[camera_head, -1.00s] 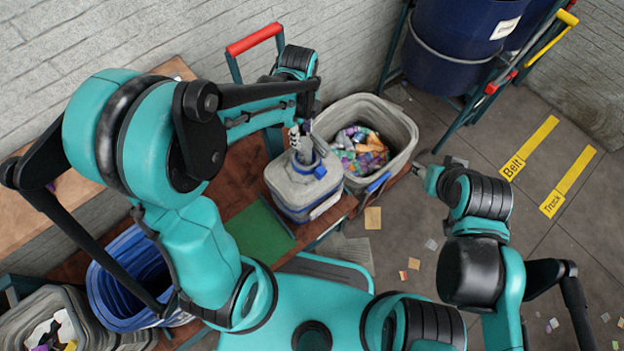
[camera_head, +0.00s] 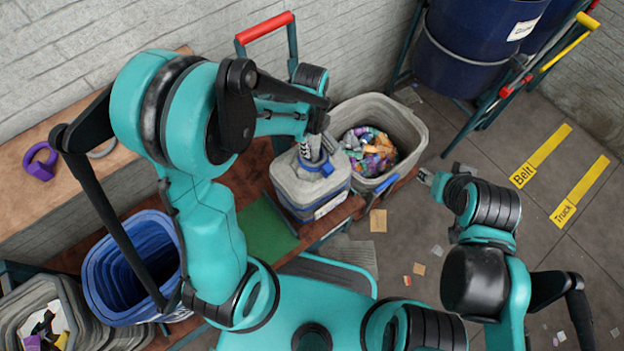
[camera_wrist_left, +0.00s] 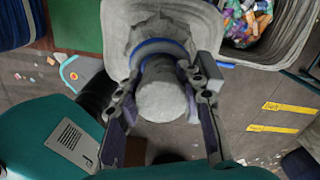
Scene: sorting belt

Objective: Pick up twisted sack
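The twisted sack (camera_head: 292,188) is a grey bag with a blue tie round its gathered neck. It stands upright at the right end of the brown bench, and in the left wrist view its neck (camera_wrist_left: 162,97) points at the camera. My left gripper (camera_head: 318,158) is over the top of the sack. Its two fingers (camera_wrist_left: 160,80) lie on either side of the neck, close to the blue tie; whether they press on it I cannot tell. My right gripper (camera_head: 427,177) is away from the sack, over the floor on the right, and too small to read.
A grey tub (camera_head: 408,122) of colourful scraps stands close behind and right of the sack. A green mat (camera_head: 268,232) lies to its left. Blue (camera_head: 100,285) and grey (camera_head: 18,312) bins stand at lower left. A purple object (camera_head: 38,161) is on the left ledge. Scraps dot the floor.

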